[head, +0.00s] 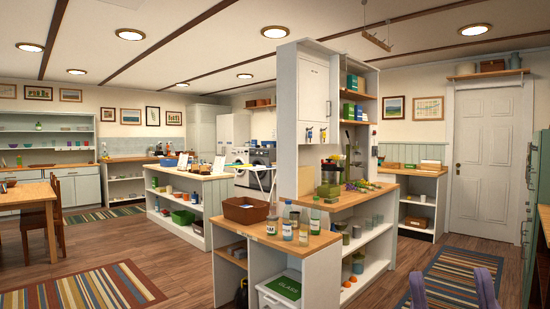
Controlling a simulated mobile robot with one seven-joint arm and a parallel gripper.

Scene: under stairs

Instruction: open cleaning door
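No door with a readable cleaning label shows, so I cannot tell which door is the cleaning door. A white cabinet door (312,90) is on the upper part of the tall white unit in the middle of the head view. It looks shut. A white panelled room door (482,155) is in the wall at the right and is shut, with a small knob on its left side. Tall pale cupboards (208,128) stand at the far back, too small to read.
A wood-topped counter (262,236) with bottles and a brown box stands in front of the tall unit. An island (190,180) is behind it. A striped rug (455,275) lies on the floor towards the room door.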

